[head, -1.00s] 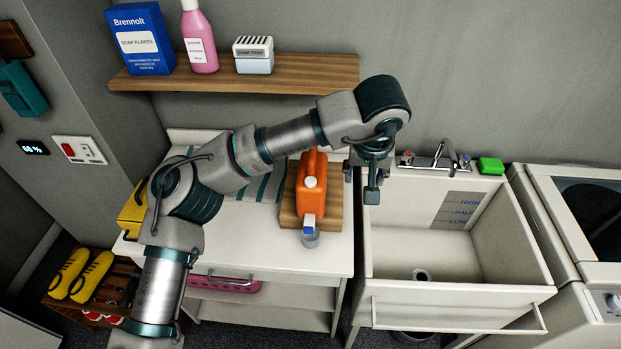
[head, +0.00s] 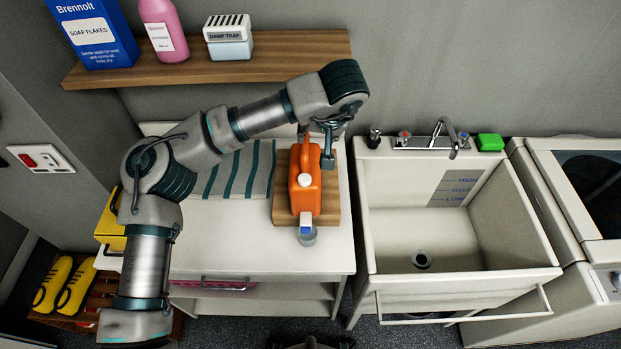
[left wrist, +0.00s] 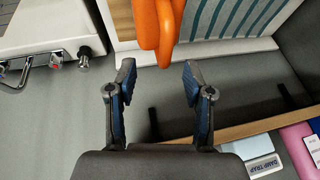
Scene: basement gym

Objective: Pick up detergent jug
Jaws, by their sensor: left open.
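The orange detergent jug (head: 306,193) sits on a wooden board (head: 281,212) on the white counter. It has a white cap on top, and a small blue-and-white piece with a clear cup (head: 307,237) at its near end. My left gripper (head: 318,152) is at the jug's far end, with one finger seen beside its right side and the other hard to make out. In the left wrist view my left gripper (left wrist: 157,75) is open and empty, and the orange jug (left wrist: 158,22) shows just beyond the fingertips, roughly between them. My right gripper is not in view.
A shelf (head: 210,70) with a soap flakes box (head: 92,30), pink bottle (head: 162,30) and damp trap (head: 228,38) hangs above. A sink (head: 420,240) with taps (head: 435,140) stands right of the counter. A striped cloth (head: 235,172) lies left of the jug.

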